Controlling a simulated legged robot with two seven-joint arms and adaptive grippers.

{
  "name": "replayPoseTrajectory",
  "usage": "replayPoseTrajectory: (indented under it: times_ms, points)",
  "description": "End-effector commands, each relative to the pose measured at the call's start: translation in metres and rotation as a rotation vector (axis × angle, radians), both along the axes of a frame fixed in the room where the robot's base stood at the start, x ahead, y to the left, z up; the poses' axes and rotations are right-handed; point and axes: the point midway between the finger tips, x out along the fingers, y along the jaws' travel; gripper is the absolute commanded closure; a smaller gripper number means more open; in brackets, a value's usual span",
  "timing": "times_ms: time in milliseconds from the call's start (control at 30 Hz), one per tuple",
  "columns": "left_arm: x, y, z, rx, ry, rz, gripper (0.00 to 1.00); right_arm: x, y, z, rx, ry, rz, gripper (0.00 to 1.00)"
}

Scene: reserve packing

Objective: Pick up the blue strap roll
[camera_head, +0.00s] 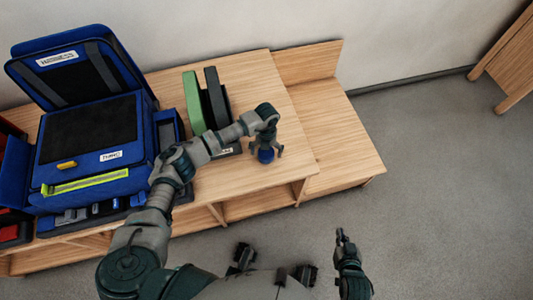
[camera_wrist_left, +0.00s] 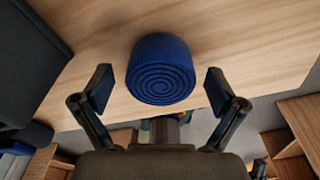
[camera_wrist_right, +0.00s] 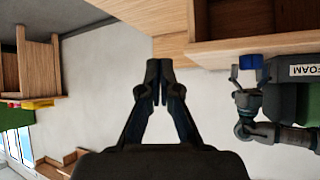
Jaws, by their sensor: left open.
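The blue strap roll (camera_head: 265,156) sits on the wooden table under my left gripper. In the left wrist view the roll (camera_wrist_left: 160,70) shows its spiral end, between and slightly beyond the two fingertips, with a gap on each side. My left gripper (camera_head: 266,150) is open and empty; its fingers also show in the left wrist view (camera_wrist_left: 160,92). In the head view the gripper hides the roll's upper part. My right gripper (camera_head: 341,236) is away from the table, over the floor; in the right wrist view its fingertips (camera_wrist_right: 158,80) are together with nothing between them.
A large open blue bag (camera_head: 90,130) stands on the left of the table. A green pad (camera_head: 193,102) and dark upright panels (camera_head: 216,97) stand behind my left forearm. A lower wooden shelf (camera_head: 330,135) to the right is clear.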

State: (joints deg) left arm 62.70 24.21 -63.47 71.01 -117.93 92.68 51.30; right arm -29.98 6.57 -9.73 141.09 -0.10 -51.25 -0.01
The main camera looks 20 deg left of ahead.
Motion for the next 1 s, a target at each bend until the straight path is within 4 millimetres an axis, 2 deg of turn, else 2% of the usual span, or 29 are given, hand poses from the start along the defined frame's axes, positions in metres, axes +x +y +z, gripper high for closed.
replayPoseTrajectory:
  times_ms: [67,100,300,367,667,767,1000]
  points:
    - [0.0,0.0,0.001,0.0,-0.001,0.0,0.04,0.0,0.0,0.0,0.0,0.0,0.0,1.0]
    - [0.0,0.0,0.001,0.0,-0.001,0.0,0.09,0.0,0.0,0.0,0.0,0.001,0.0,1.0]
    - [0.001,0.0,0.001,0.0,0.0,0.0,0.59,0.001,0.0,-0.001,-0.001,0.005,0.0,1.0]
    - [0.0,0.0,0.001,0.0,0.0,0.0,0.7,0.001,0.0,-0.001,-0.001,0.005,0.0,1.0]
    - [0.0,0.0,0.004,0.0,0.0,-0.001,0.71,0.001,-0.001,-0.001,-0.002,0.009,-0.001,1.0]
    - [0.002,0.0,0.019,-0.001,-0.005,-0.002,0.71,-0.011,-0.005,-0.004,-0.019,0.072,-0.004,1.0]
    - [0.002,0.0,0.072,-0.001,-0.007,-0.002,0.71,-0.05,-0.019,-0.019,-0.073,0.294,-0.014,1.0]
